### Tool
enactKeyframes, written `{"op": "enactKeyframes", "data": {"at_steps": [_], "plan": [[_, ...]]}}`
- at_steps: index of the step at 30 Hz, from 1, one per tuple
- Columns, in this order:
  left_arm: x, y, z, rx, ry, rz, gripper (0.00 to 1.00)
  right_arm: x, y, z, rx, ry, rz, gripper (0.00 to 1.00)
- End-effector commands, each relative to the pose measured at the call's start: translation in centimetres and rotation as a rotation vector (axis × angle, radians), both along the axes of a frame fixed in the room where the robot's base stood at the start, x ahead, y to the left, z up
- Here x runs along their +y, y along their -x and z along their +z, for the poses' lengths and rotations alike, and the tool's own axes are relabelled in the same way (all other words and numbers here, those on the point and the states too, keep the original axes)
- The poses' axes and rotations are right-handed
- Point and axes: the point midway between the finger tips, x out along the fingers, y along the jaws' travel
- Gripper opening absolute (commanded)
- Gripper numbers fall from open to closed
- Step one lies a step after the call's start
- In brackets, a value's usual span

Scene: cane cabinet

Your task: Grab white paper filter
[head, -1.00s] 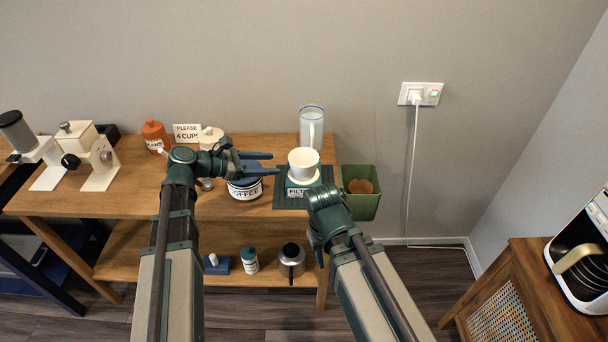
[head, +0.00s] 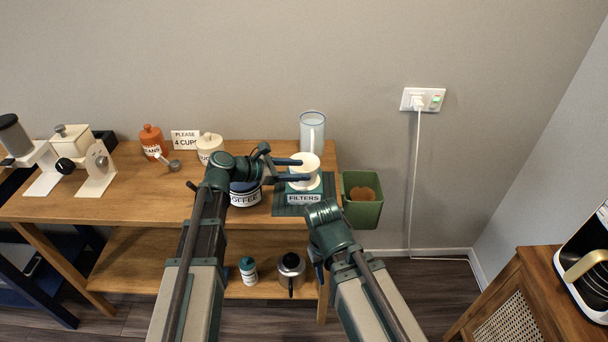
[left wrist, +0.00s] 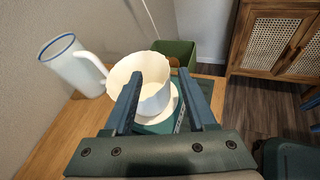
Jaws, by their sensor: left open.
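The white paper filter (head: 307,161) is a cup-shaped piece with a wavy rim. It rests upright on a white ring-like base above the green box labelled FILTERS (head: 303,198). It also shows in the left wrist view (left wrist: 122,75), upper middle. My left gripper (head: 302,170) is open, its fingers pointing right at the filter. In the left wrist view one finger overlaps the filter and the other lies just right of it; I cannot tell whether they touch it. My right gripper (head: 318,272) is low in front of the table, its fingers mostly hidden.
A clear jug (head: 312,130) stands close behind the filter. A green bin (head: 362,208) hangs at the table's right end. The coffee canister (head: 245,197) is under my left gripper. A cream jar (head: 209,146) and orange jar (head: 153,140) stand further left.

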Motion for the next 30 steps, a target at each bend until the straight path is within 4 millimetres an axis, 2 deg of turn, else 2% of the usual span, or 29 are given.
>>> {"op": "enactKeyframes", "data": {"at_steps": [3, 6, 14, 17, 24, 30], "plan": [[-1.5, -0.7, -1.4, 0.000, 0.000, -0.003, 0.57, 0.0, 0.0, -1.4, 0.000, 0.000, 0.000, 0.38], [-2.7, -1.3, -1.8, 0.001, 0.000, -0.004, 0.57, 0.0, 0.0, -1.8, 0.000, 0.000, 0.000, 0.38], [-3.2, -1.5, -1.8, 0.000, 0.000, -0.001, 0.57, 0.0, 0.0, -1.8, 0.000, 0.000, 0.000, 0.38], [-3.2, -1.5, -1.8, 0.000, 0.000, -0.001, 0.42, 0.0, 0.0, -1.8, 0.000, 0.000, 0.000, 0.38], [-3.2, -1.5, -1.8, 0.000, 0.000, -0.001, 0.00, 0.0, 0.0, -1.8, 0.000, 0.000, 0.000, 0.38], [-3.2, -1.5, -1.8, 0.000, 0.000, -0.001, 0.00, 0.0, 0.0, -1.8, 0.000, 0.000, 0.000, 0.38]]}}
